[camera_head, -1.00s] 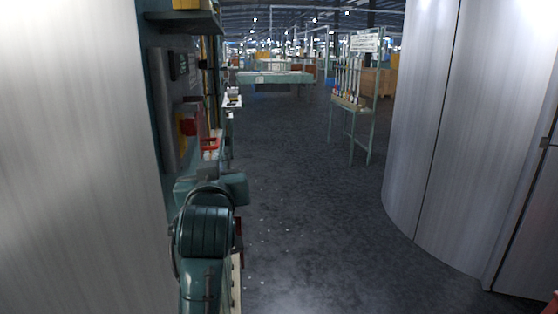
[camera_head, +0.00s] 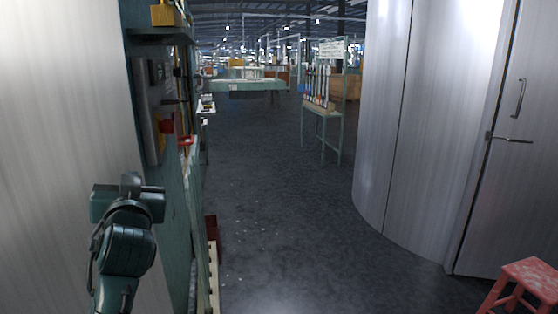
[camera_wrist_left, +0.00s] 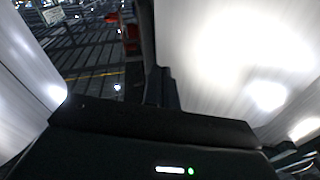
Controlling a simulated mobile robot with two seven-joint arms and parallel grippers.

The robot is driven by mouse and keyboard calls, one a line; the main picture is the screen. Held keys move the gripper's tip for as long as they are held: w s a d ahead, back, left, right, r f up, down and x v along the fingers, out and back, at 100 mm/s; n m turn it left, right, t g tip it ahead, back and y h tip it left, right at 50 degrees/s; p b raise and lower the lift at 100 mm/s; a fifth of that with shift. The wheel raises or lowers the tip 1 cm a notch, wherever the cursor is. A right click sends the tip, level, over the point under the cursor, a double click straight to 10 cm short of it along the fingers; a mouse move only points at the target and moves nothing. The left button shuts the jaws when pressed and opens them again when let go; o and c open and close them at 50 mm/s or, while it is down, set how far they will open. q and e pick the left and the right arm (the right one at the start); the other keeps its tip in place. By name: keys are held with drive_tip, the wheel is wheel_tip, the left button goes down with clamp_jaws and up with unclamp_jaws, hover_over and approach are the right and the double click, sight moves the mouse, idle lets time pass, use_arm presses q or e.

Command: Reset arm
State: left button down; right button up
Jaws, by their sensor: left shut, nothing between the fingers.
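My green left arm (camera_head: 124,240) is raised at the lower left of the head view, in front of the metal wall panel. Its fingers cannot be made out there. In the left wrist view my left gripper (camera_wrist_left: 161,88) is a dark shape with its fingers together and nothing between them. Bright metal surfaces fill both sides of that view. My right arm and gripper are not in view.
A metal wall (camera_head: 60,130) and a green workbench (camera_head: 178,190) stand close on the left. A curved metal cabinet (camera_head: 410,130) and a red stool (camera_head: 528,280) are on the right. The dark floor (camera_head: 280,220) between them is clear toward a stand (camera_head: 322,115).

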use_arm(q)
drive_tip(key=s+a+r+m+y, duration=0.2)
drive_tip(key=a+r+y, duration=0.2)
drive_tip(key=a, duration=0.7)
drive_tip(key=s+d+f+m+g+h, duration=0.1)
drive_tip(key=s+d+f+m+h, duration=0.15)
drive_tip(key=f, duration=0.75)
drive_tip(key=s+d+f+m+g+h, duration=0.1)
drive_tip(key=d+f+m+h, duration=0.25)
drive_tip(key=f, duration=0.65)
drive_tip(key=s+d+f+m+g+h, duration=0.15)
drive_tip(key=f+h, duration=0.25)
drive_tip(key=f, duration=0.6)
drive_tip(key=s+d+f+g+h, duration=0.2)
drive_tip(key=s+d+f+h, duration=0.15)
drive_tip(key=s+f, duration=0.6)
drive_tip(key=s+d+f+g+h, duration=0.2)
drive_tip(key=s+d+f+g, duration=0.15)
drive_tip(key=s+f, duration=0.6)
drive_tip(key=d+r+n+t, duration=0.2)
drive_tip(key=d+r+n, duration=0.1)
drive_tip(key=d, duration=0.6)
drive_tip(key=shift+s+d+n, duration=0.3)
drive_tip(key=shift+n, duration=0.45)
drive_tip(key=shift+w, duration=0.1)
